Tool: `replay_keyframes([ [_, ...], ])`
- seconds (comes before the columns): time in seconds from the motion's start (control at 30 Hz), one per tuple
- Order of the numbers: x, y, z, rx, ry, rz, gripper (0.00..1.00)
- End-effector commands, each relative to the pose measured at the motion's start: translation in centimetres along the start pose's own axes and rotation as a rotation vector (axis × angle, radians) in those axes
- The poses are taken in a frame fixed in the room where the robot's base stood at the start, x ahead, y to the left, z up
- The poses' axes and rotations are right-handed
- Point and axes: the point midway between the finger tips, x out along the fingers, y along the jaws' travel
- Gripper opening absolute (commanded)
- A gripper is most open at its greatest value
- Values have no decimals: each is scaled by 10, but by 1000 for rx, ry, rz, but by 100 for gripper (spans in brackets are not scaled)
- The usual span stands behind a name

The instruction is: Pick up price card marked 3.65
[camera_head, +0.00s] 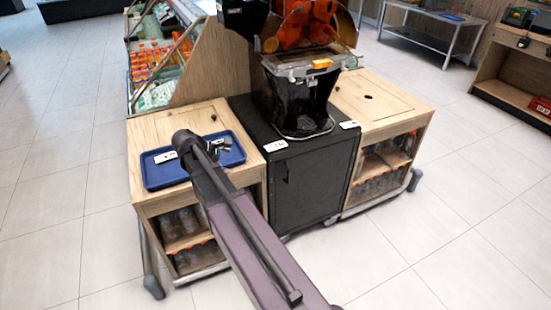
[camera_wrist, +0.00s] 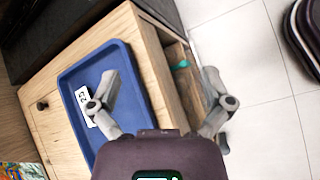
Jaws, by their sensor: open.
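A white price card (camera_wrist: 84,101) with dark print lies in the blue tray (camera_wrist: 113,50) in the wrist view, its digits too small to read surely. It also shows at the left of the tray in the head view (camera_head: 165,156). Two more white cards lie by the black cabinet, one at its left front corner (camera_head: 275,146) and one at its right (camera_head: 349,124); I cannot read which is marked 3.65. My gripper (camera_wrist: 160,84) is open and empty above the tray's right edge, its left finger just beside the tray card and partly over the tray.
The tray sits on a wooden counter (camera_head: 200,112) with bottles on shelves below. The orange juicer (camera_head: 300,95) stands on the black cabinet (camera_head: 300,175) to the right. Another wooden counter (camera_head: 385,100) stands beyond it. The tiled floor in front is clear.

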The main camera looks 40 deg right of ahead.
Motion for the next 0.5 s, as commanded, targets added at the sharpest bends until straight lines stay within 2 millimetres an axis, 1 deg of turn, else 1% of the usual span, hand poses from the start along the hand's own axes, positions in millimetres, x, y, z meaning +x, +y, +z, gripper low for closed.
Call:
replay_keyframes([
  [0.03,18,11,-10,-51,-42,18,100],
  [0.2,47,46,-10,-243,-197,62,100],
  [0.4,68,75,-6,-417,-346,72,100],
  [0.5,72,84,-4,-469,-392,69,100],
])
